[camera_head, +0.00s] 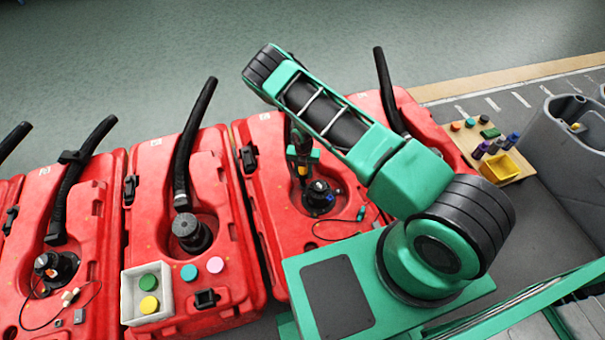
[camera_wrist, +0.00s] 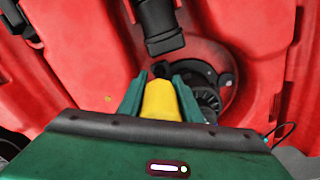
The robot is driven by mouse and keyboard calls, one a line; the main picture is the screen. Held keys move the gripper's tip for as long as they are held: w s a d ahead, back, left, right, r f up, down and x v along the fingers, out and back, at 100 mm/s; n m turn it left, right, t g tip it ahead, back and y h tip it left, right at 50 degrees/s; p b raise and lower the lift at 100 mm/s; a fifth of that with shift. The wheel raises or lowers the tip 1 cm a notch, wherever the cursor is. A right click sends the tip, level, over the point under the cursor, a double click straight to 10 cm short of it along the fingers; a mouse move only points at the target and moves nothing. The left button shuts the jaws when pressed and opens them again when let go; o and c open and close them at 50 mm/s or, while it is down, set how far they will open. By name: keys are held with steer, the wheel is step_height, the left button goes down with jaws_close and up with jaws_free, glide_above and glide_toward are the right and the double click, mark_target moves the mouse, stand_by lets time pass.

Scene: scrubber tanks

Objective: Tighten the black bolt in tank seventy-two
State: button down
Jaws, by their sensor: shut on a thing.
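My gripper (camera_head: 302,158) is over the third full red tank (camera_head: 268,150) in the head view, just above its black motor unit (camera_head: 319,198). In the wrist view its two green fingers (camera_wrist: 160,92) are shut on a yellow tool (camera_wrist: 161,104) with a black end (camera_wrist: 160,70). The tool points away from my wrist, towards the tank. The black motor unit, in a round recess (camera_wrist: 208,72), is partly hidden behind the right finger. I cannot make out the black bolt or read a tank number. I cannot tell whether the tool touches anything.
Other red tanks with black hoses (camera_head: 193,140) stand alongside. A white box (camera_head: 147,293) with green and yellow discs sits on the neighbouring tank. A thin cable (camera_head: 335,222) lies near the motor. A wooden board (camera_head: 490,150) with a yellow bin (camera_head: 500,168) is at right.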

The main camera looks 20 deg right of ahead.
steer(key=n, duration=0.5)
steer(key=shift+a, duration=0.1)
steer(key=n, duration=0.5)
steer(key=shift+f, duration=1)
stand_by(2.0)
steer(key=shift+r, duration=2.55)
